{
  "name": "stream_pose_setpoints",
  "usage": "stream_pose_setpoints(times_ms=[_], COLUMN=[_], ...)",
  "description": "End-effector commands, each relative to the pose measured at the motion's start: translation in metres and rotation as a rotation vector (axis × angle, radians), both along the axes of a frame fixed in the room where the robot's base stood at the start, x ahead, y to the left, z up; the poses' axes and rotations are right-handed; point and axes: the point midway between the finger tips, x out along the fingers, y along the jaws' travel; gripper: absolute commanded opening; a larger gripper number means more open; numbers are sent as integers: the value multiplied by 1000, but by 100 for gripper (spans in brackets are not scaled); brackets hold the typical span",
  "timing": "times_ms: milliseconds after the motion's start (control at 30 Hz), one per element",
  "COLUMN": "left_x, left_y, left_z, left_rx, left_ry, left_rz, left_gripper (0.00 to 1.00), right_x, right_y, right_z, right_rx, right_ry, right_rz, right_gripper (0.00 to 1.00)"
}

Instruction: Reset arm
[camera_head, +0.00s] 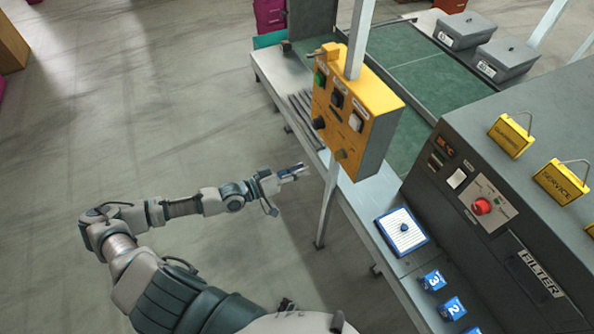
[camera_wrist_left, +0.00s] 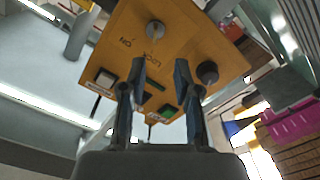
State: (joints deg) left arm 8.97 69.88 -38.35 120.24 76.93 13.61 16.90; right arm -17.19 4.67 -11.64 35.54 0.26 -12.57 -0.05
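My left arm reaches in from the lower left in the head view, and its gripper (camera_head: 297,171) is over the floor just left of the bench edge and a grey post. In the left wrist view the two dark fingers of that gripper (camera_wrist_left: 160,78) are apart with nothing between them. Beyond them is the yellow control box (camera_wrist_left: 195,35) with its knobs and buttons. In the head view this box (camera_head: 375,128) hangs on the post, above and right of the gripper, clear of it. My right gripper is not in view.
A dark machine (camera_head: 540,230) with a red button (camera_head: 482,206) and yellow tags stands at the right. A blue-edged pad (camera_head: 402,229) and blue number blocks lie on the bench. Grey lidded boxes (camera_head: 506,57) stand at the back.

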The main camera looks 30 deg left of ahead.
Motion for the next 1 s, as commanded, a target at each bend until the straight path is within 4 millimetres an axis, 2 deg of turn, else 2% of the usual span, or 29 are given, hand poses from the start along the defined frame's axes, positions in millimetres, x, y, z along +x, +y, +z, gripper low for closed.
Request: stream_pose_setpoints(times_ms=[600,700,767,867,967,1000], left_x=[-4,1,9,28,37,36], left_y=[3,7,15,36,64,75], left_z=[0,-9,-26,-77,-153,-186], left_rx=[0,17,48,146,283,340], left_ry=[0,-3,-8,-6,34,63], left_rz=[-1,13,38,109,195,225], left_gripper=[31,31,31,31,31,31], right_x=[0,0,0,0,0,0], right_y=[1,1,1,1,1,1], right_z=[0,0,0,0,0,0], right_rx=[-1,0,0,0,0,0], right_ry=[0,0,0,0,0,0], right_rz=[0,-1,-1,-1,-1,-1], right_gripper=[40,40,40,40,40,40])
